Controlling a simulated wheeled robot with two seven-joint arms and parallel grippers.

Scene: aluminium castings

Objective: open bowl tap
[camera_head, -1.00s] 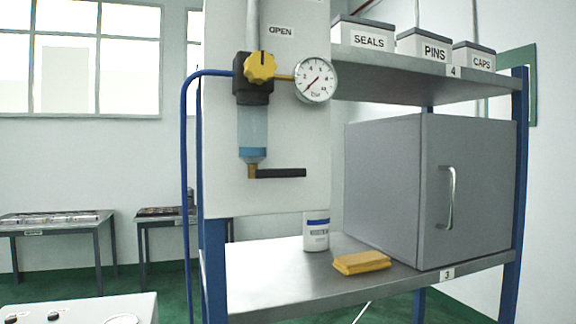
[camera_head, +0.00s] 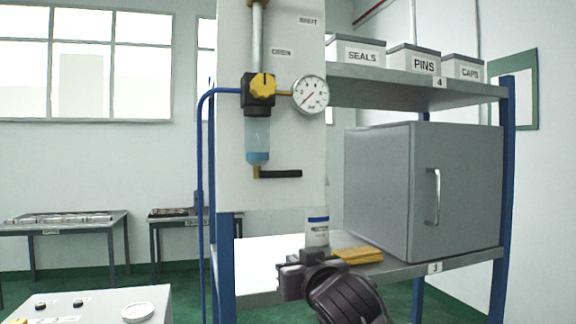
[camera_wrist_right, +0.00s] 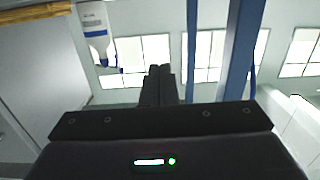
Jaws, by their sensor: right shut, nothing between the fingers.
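The bowl tap is a black lever (camera_head: 282,174) on a brass stem under the clear filter bowl (camera_head: 257,138) on the white panel (camera_head: 235,185). The lever lies level and points right. Blue-tinted liquid shows low in the bowl. My right gripper (camera_head: 310,258) is below the lever and to its right, in front of the lower shelf, apart from the tap. Its fingers (camera_wrist_right: 160,75) are shut and empty in the wrist view. The tap does not show in the wrist view. My left gripper is not in view.
A yellow knob (camera_head: 262,87) and a pressure gauge (camera_head: 310,94) sit above the bowl. A white bottle (camera_head: 317,228) and a yellow cloth (camera_head: 358,255) stand close behind my right gripper, beside a grey cabinet (camera_head: 385,190). A blue post (camera_head: 226,270) is left of the gripper.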

